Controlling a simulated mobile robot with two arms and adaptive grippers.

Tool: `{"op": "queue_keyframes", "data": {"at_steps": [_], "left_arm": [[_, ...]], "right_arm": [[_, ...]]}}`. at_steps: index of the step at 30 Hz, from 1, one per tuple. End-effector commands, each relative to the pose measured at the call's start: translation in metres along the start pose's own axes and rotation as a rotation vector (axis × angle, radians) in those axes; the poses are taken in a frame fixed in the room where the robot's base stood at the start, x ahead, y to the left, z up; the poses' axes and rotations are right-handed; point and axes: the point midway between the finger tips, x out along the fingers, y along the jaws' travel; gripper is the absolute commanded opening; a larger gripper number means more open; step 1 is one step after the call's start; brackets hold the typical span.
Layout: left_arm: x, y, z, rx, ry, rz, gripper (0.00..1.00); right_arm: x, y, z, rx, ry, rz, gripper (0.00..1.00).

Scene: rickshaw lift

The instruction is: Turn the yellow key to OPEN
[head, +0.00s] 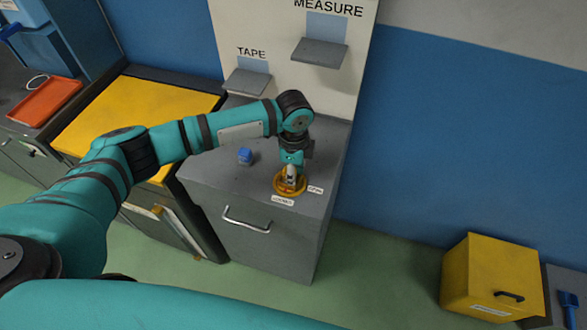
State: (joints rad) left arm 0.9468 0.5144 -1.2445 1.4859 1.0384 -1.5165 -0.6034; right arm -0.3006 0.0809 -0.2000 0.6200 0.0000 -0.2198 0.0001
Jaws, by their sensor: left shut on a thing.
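The yellow key (291,185) sits on the top of a grey cabinet (220,185), near its front edge, as a round yellow piece. A white label lies in front of it, too small to read for certain, and a label that seems to read OPEN (315,189) lies to its right. My left gripper (291,176) points down from above and is shut on the yellow key. The gripper hides the key's upper part, so I cannot tell its exact turn. My right gripper is not in view.
A small blue object (245,156) stands on the cabinet left of the key. A white panel with TAPE and MEASURE shelves (320,52) rises behind. A yellow-topped bench (130,110) and an orange tray (45,101) are left; a yellow box (492,275) is lower right.

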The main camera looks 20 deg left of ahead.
Motion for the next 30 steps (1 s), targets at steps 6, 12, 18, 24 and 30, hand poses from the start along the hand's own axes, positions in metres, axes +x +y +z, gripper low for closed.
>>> {"op": "queue_keyframes", "data": {"at_steps": [6, 12, 18, 24, 30], "left_arm": [[-0.004, -0.001, 0.0, -0.109, 0.001, 0.001, 0.0], [-0.003, -0.002, 0.0, -0.195, 0.002, 0.001, 0.0], [-0.001, -0.003, 0.0, -0.216, 0.001, 0.0, 0.0], [-0.001, -0.003, 0.0, -0.214, 0.001, 0.0, 0.0], [-0.003, -0.003, 0.0, -0.235, 0.001, 0.001, 0.0]], "right_arm": [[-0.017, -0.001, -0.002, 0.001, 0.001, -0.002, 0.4], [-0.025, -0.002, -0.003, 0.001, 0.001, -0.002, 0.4], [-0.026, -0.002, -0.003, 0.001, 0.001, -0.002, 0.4], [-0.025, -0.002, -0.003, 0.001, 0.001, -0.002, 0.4], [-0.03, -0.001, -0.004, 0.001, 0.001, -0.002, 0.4]]}}
